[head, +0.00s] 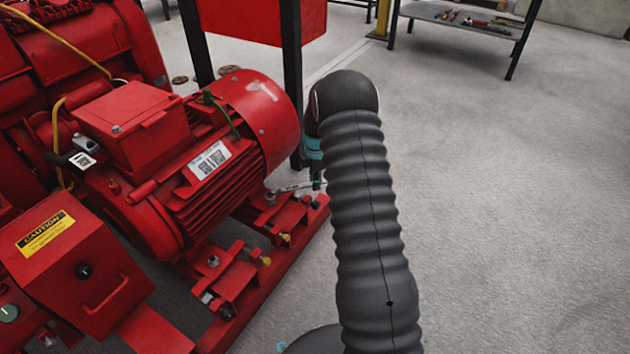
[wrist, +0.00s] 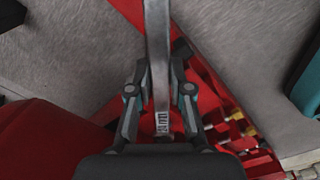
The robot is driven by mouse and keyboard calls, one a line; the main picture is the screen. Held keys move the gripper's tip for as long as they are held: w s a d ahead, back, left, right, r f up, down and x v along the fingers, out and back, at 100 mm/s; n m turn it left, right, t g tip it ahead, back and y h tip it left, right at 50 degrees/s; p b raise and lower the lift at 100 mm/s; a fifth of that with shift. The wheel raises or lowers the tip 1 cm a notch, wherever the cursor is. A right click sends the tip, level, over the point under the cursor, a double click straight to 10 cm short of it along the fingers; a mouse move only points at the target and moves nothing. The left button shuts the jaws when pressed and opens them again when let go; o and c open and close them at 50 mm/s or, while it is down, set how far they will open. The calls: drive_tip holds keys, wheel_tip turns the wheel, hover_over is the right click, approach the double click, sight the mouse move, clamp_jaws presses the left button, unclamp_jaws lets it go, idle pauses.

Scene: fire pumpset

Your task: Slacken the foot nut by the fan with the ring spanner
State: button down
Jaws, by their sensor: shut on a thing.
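My gripper (wrist: 160,97) is shut on the ring spanner (wrist: 158,40), a flat silver bar. In the wrist view the spanner runs up out of the top edge, so its far end is not seen. In the head view my gripper (head: 317,184) is partly hidden behind my dark arm, and the spanner (head: 294,187) points left toward the motor foot. The foot nut (head: 270,198) by the fan sits below the red fan cowl (head: 262,110). The spanner's end is close to it, but I cannot tell whether the ring is around the nut.
The red base rail (head: 292,240) carries other bolts and brass-coloured fittings (head: 265,261). A black post (head: 291,70) stands close behind the fan cowl. A bench (head: 465,18) with tools is at the back. The grey floor to the right is clear.

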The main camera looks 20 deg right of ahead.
drive_tip(key=shift+f+b, duration=0.4)
drive_tip(key=shift+f, duration=0.3)
drive_tip(key=shift+w, duration=0.1)
drive_tip(key=shift+w+a+n+b, duration=0.15)
drive_tip(key=shift+w+n, duration=0.95)
drive_tip(key=shift+w, duration=0.3)
drive_tip(key=shift+w+a+n+b, duration=0.15)
drive_tip(key=shift+w+n, duration=0.95)
drive_tip(key=shift+w, duration=0.25)
drive_tip(key=shift+s+d+m, duration=0.1)
drive_tip(key=shift+s+m, duration=0.2)
drive_tip(key=shift+s, duration=0.05)
drive_tip(key=shift+r, duration=0.15)
drive_tip(key=shift+r+p, duration=1.25)
drive_tip(key=shift+r, duration=1.15)
drive_tip(key=shift+f, duration=0.1)
